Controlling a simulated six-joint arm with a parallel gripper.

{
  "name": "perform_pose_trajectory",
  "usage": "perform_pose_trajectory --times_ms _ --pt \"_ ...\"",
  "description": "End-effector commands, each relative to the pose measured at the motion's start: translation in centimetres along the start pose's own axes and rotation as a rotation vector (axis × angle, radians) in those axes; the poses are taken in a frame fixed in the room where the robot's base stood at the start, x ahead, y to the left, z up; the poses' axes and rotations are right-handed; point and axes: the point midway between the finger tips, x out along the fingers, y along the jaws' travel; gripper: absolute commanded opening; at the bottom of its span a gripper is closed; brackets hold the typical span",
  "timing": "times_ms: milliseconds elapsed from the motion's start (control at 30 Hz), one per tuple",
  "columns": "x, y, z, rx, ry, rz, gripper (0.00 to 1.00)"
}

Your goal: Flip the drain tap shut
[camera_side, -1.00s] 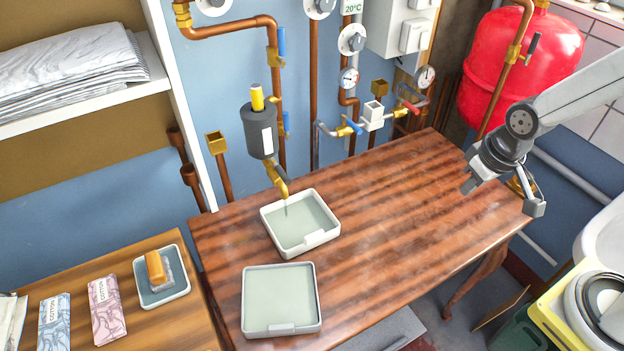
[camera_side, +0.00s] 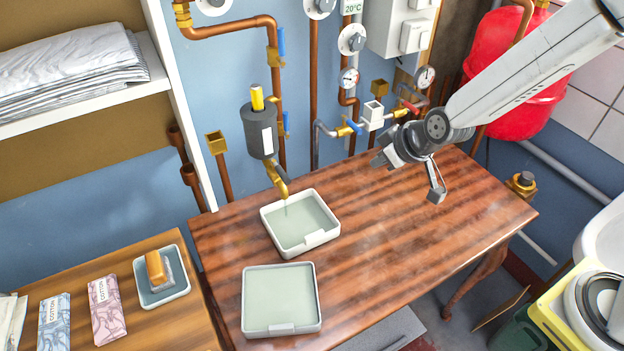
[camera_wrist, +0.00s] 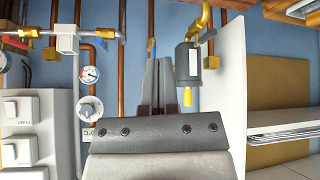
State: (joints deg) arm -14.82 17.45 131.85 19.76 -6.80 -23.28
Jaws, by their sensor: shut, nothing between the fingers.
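The drain tap appears to be the brass tap (camera_side: 279,181) at the bottom of the dark grey canister (camera_side: 258,131). Its spout hangs over a tray (camera_side: 322,238) with pale liquid, and a thin drip shows below it.
A second tray (camera_side: 282,335) stands in front on the wooden table (camera_side: 400,245). Right of the canister are copper pipes, a blue-handled valve (camera_side: 353,126), a red lever (camera_side: 409,106) and gauges. A white shelf (camera_side: 172,85) stands at the left. The table's right side is clear.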

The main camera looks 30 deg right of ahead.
Motion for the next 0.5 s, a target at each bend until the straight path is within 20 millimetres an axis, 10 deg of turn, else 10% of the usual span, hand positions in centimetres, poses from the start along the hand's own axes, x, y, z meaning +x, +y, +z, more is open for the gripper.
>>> perform_pose_trajectory --times_ms 500 --pt "6.8 -8.4 -7.5 -0.266 0.326 0.175 0.0"
